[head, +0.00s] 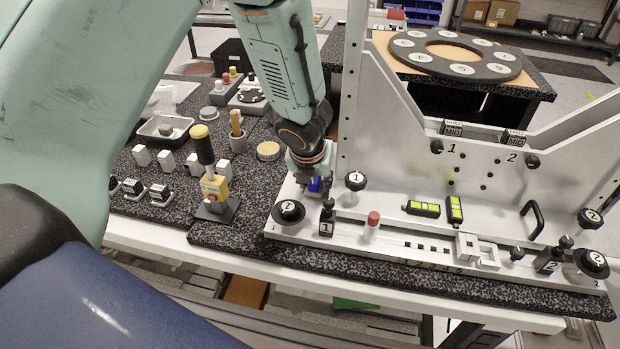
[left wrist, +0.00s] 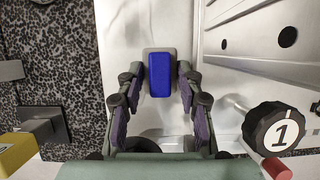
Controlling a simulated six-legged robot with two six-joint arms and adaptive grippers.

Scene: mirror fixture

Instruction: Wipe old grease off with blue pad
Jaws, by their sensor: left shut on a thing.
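My left gripper (head: 311,181) is shut on the blue pad (head: 319,185) at the left end of the light-grey fixture (head: 345,232). In the left wrist view the blue pad (left wrist: 159,76), with a grey backing, sits between the fingertips of the left gripper (left wrist: 159,88). The pad is close to the fixture's pale surface; I cannot tell whether it touches. My right gripper is not in view.
A knob marked 1 (head: 355,181) stands right beside the gripper, and a black knob (head: 288,211) is at the fixture's left corner. A red-topped pin (head: 372,222) and two yellow-green levels (head: 423,209) are further right. A yellow-and-black tool (head: 213,185) stands at left.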

